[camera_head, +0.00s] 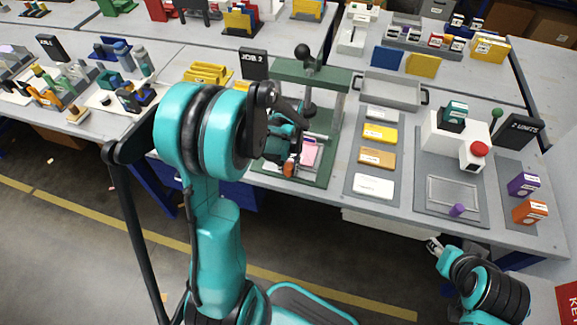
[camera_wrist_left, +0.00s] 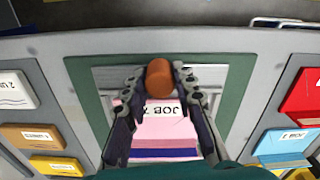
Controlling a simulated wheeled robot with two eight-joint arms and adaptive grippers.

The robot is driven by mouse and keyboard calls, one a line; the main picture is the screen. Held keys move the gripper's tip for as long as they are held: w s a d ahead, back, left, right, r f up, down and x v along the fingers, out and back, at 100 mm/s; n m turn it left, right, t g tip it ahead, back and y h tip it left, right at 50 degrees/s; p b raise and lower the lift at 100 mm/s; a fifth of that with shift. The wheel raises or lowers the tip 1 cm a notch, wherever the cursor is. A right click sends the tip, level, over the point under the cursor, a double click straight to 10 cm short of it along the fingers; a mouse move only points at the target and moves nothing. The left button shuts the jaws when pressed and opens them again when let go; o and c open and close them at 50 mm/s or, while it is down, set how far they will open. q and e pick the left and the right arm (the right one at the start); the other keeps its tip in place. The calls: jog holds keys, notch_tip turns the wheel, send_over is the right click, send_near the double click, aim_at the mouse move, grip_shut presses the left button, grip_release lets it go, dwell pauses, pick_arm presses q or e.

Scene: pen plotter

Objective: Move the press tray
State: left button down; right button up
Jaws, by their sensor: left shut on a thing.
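The press (camera_head: 337,85) is a green frame with a black-knobbed lever, standing on the near table. Its grey tray (camera_wrist_left: 207,76) lies low in the green base, with a pink stack labelled JOB (camera_wrist_left: 165,125) and a purple layer on it. The pink stack also shows in the head view (camera_head: 309,153). An orange-brown knob (camera_wrist_left: 159,78) stands at the tray's table-front side. My left gripper (camera_head: 286,152) is shut on this knob, one finger at each side in the left wrist view. My left arm hides part of the press. My right gripper (camera_head: 434,246) hangs beyond the table's front edge, too small to read.
A grey mat (camera_head: 357,192) with yellow, tan and white blocks lies right of the press. Beyond it stands a white device with a red button (camera_head: 480,149). A handled grey bin (camera_head: 392,91) sits behind. A JOB 2 sign (camera_head: 254,64) stands to the left.

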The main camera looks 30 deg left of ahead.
pick_arm(q)
jog(key=w+a, duration=0.1)
jog(key=w, duration=0.3)
jog(key=w+a, duration=0.1)
jog(key=w, duration=0.3)
jog(key=w+a, duration=0.1)
jog(key=w, duration=0.3)
jog(key=shift+w, duration=0.5)
jog(key=shift+a, duration=0.1)
jog(key=c, duration=1.5)
grip_release()
jog(key=shift+c, duration=0.2)
jog(key=o, duration=0.3)
jog(key=shift+w, duration=0.15)
jog(key=shift+o, duration=0.2)
jog(key=shift+s, duration=0.2)
